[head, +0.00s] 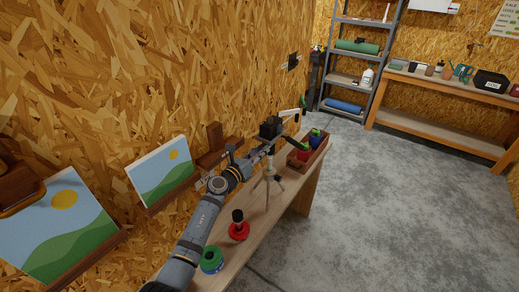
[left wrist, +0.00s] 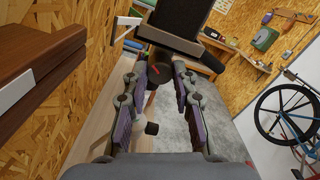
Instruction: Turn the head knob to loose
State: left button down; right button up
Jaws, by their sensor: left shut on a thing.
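The tripod (head: 267,190) stands on the plank bench, with a black boxy device (head: 270,128) on its head. The device also shows as a large dark block at the top of the left wrist view (left wrist: 183,16). The head knob (left wrist: 159,76) is dark and round with a red mark on its face. My left gripper (head: 259,152) reaches in from the left to the tripod head. Its two fingers stand on either side of the knob and are shut on it. The exact finger contact is partly hidden. My right gripper is not in view.
Landscape pictures (head: 160,172) stand along the wall. Open floor (head: 370,200) lies to the right.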

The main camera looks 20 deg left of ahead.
pick_arm(q)
jog(key=c, duration=1.1)
grip_release()
jog(key=shift+o, duration=0.2)
jog(key=shift+s, duration=0.1)
jog(key=v, duration=1.2)
